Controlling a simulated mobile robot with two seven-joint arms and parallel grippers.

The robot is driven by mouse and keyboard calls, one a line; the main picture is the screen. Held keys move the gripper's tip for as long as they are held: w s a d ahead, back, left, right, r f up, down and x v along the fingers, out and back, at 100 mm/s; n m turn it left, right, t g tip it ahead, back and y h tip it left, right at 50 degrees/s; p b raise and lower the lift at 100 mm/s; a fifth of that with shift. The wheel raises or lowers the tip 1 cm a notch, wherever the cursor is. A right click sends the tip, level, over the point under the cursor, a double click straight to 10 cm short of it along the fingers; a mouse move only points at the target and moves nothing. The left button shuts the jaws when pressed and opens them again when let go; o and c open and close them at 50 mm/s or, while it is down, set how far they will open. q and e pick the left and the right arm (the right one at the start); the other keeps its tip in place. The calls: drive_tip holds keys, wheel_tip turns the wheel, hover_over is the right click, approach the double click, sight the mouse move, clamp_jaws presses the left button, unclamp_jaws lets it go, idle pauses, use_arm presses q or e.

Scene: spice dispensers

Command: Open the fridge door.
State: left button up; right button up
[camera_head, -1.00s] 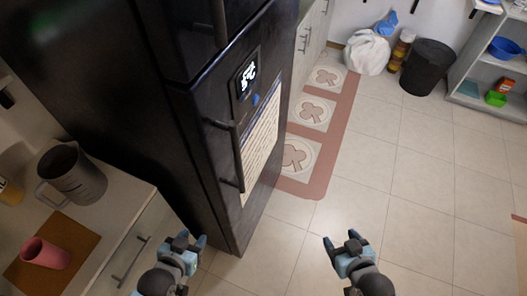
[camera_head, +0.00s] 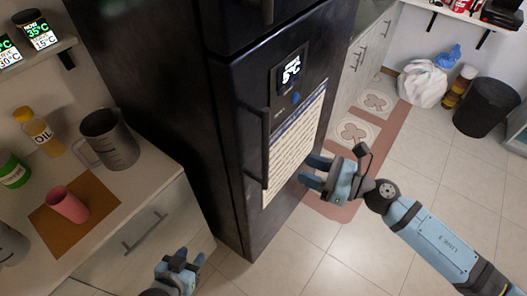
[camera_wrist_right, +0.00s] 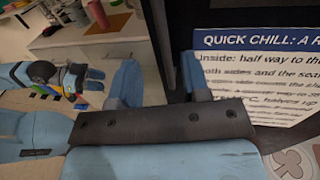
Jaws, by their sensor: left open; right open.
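The black fridge (camera_head: 215,150) stands left of centre in the head view, with its door closed. Its dark vertical door handle (camera_head: 265,150) runs along the left side of the lower door front. My right gripper (camera_head: 308,170) is open and empty, right of the handle's lower end, with its fingers pointing at it. In the right wrist view the handle (camera_wrist_right: 158,35) shows between the two open fingers (camera_wrist_right: 160,82); I cannot tell how far beyond the tips it is. My left gripper (camera_head: 190,258) is open and empty, low in front of the counter drawer.
A printed sheet (camera_head: 296,145) and a temperature display (camera_head: 291,72) are on the door. A counter on the left holds a grey jug (camera_head: 110,140), an oil bottle (camera_head: 37,130) and a pink cup (camera_head: 67,205). The tiled floor right of the fridge is open.

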sight(266, 153)
drive_tip(key=shift+p+x, duration=1.45)
drive_tip(key=shift+x, duration=4.25)
drive_tip(key=shift+d, duration=0.1)
clamp_jaws()
